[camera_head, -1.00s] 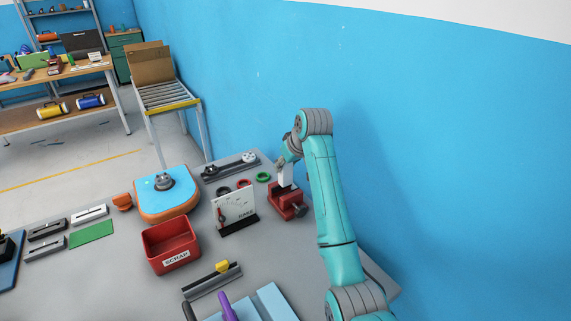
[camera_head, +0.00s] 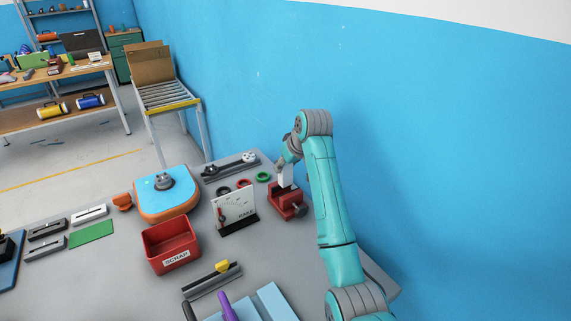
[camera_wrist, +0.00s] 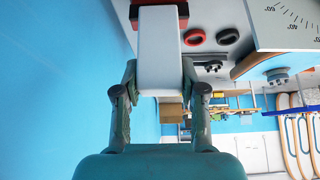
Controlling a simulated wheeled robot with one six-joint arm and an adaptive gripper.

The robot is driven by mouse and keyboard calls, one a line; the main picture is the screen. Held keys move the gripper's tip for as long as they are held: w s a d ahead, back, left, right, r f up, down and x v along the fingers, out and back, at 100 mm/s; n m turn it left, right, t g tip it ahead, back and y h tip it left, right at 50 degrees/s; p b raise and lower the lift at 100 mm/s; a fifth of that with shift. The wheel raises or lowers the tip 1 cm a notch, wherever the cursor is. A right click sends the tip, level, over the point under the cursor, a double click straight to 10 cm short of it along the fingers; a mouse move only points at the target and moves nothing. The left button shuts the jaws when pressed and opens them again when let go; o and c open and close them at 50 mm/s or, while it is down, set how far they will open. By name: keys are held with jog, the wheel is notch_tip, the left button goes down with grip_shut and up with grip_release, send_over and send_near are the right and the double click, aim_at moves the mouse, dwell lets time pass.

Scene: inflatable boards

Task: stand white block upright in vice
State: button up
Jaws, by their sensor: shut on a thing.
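The white block (camera_wrist: 160,52) is held between the two fingers of my gripper (camera_wrist: 160,85) in the wrist view. My gripper is shut on it. In the head view the white block (camera_head: 286,178) stands about upright at the red vice (camera_head: 288,202), its lower end at the vice's jaws. My gripper (camera_head: 284,166) is above the vice, at the block's top. The red vice (camera_wrist: 160,18) also shows at the block's far end in the wrist view. I cannot tell whether the block touches the bottom of the vice or how tight the jaws are.
A white gauge panel (camera_head: 235,207) stands left of the vice. Black, red and green rings (camera_head: 262,177) lie behind it. A red scrap bin (camera_head: 171,246) and a blue-orange inflatable board (camera_head: 167,193) are farther left. The blue wall (camera_head: 440,150) is close on the right.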

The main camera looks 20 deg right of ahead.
aim_at(288, 177)
jog(key=shift+f, duration=3.15)
jog(key=o, duration=1.2)
jog(key=shift+o, duration=0.2)
jog(key=v, duration=1.2)
